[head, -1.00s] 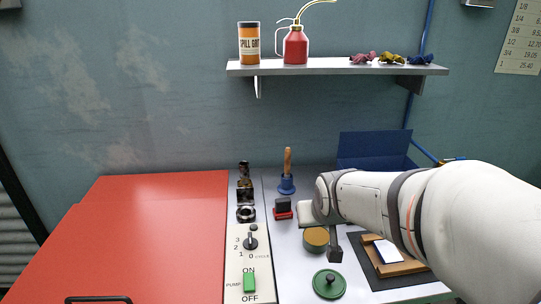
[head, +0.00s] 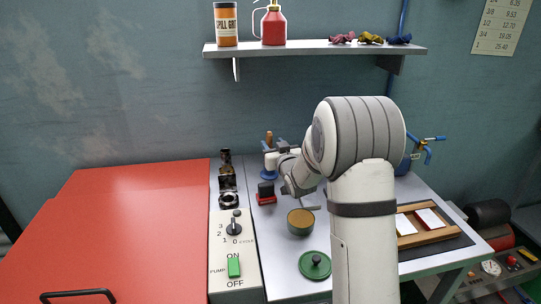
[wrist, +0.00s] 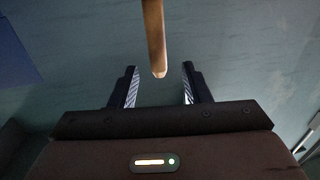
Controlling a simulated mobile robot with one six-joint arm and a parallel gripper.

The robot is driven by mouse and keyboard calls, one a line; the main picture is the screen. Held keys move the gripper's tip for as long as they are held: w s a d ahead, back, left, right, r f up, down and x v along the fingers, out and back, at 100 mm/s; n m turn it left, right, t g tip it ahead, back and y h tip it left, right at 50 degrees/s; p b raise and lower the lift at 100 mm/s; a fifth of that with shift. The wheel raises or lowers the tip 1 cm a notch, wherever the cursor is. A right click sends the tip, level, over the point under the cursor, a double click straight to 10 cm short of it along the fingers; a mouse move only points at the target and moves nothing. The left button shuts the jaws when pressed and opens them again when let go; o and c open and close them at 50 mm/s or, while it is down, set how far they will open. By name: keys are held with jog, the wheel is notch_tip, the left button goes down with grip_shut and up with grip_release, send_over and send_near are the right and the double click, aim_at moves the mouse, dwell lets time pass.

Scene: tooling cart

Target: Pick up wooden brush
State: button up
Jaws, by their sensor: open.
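The wooden brush shows as an upright wooden handle (head: 269,138) above a blue round base (head: 268,174) at the back of the white cart top. My arm hides part of it in the head view. In the wrist view the handle (wrist: 154,38) reaches in from the top edge, and its rounded end lies between the two fingertips. My gripper (wrist: 160,72) is open, with a finger on each side of the handle end and clear gaps. No contact shows. I cannot tell the depth between handle and fingers.
A red and black block (head: 266,194), a brass-coloured round tin (head: 301,222) and a green lid (head: 315,264) stand in front. Dark fittings (head: 228,180) line the left. A shelf (head: 310,49) hangs above. A wooden tray (head: 430,235) lies right.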

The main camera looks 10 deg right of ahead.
aim_at(270, 139)
jog(key=w, duration=0.3)
jog(key=w+p, duration=0.1)
jog(key=w, duration=0.1)
jog(key=shift+w+a, duration=0.15)
jog(key=shift+a, duration=0.15)
jog(key=shift+r, duration=0.1)
grip_shut()
